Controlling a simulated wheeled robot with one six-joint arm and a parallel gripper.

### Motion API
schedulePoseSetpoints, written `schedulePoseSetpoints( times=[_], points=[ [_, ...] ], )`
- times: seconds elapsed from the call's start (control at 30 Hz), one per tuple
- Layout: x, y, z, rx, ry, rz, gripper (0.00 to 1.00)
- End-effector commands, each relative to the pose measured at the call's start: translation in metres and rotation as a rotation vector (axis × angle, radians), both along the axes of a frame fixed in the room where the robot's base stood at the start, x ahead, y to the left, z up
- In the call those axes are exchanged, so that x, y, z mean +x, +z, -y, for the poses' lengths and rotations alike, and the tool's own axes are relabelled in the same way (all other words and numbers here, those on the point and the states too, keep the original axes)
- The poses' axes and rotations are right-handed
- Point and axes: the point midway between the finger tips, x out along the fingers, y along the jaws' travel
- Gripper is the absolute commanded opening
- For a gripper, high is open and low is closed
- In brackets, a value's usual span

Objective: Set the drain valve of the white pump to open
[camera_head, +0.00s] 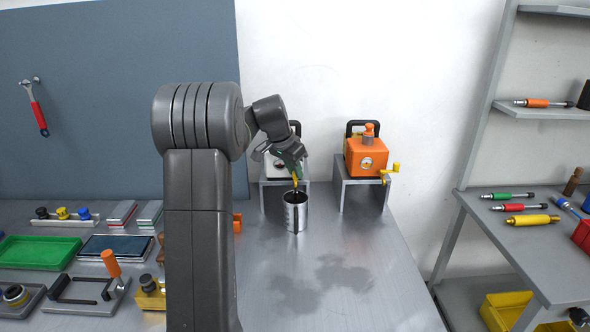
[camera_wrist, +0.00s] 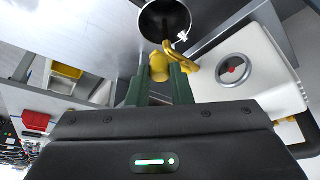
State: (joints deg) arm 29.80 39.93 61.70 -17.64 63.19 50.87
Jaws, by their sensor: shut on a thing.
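The white pump (camera_head: 281,166) stands on a grey metal stand at the back, partly hidden by my arm. In the wrist view the white pump (camera_wrist: 262,75) shows at the right, with a round gauge bearing a red mark. My gripper (camera_head: 296,178) is at the pump's front right side. In the wrist view my gripper (camera_wrist: 160,75) has its green fingers shut on the yellow drain valve (camera_wrist: 176,62). A metal can (camera_head: 296,213) stands below the valve; its dark opening shows at the top of the wrist view (camera_wrist: 165,20). The valve's exact angle is hard to tell.
An orange pump (camera_head: 366,157) with its own yellow valve (camera_head: 391,171) stands on a stand (camera_head: 362,197) to the right. Trays and tools lie on the bench at left. The bench front right of the can is clear. A side table (camera_head: 535,255) with tools is at far right.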

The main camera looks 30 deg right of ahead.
Motion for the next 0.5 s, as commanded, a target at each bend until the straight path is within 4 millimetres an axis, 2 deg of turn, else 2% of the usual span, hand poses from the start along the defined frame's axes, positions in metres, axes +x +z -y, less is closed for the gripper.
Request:
schedulePoseSetpoints(
  times=[0.3,0.33,0.4,0.5],
  points=[
    [0.0008,0.0009,0.0001,-0.001,0.001,0.002,0.00],
    [0.0008,0.0009,0.0001,-0.001,0.001,0.002,0.25],
    [0.0006,0.0007,0.0001,-0.001,0.001,0.002,0.39],
    [0.0004,0.0005,0.0001,0.000,0.001,0.002,0.41]
  ],
)
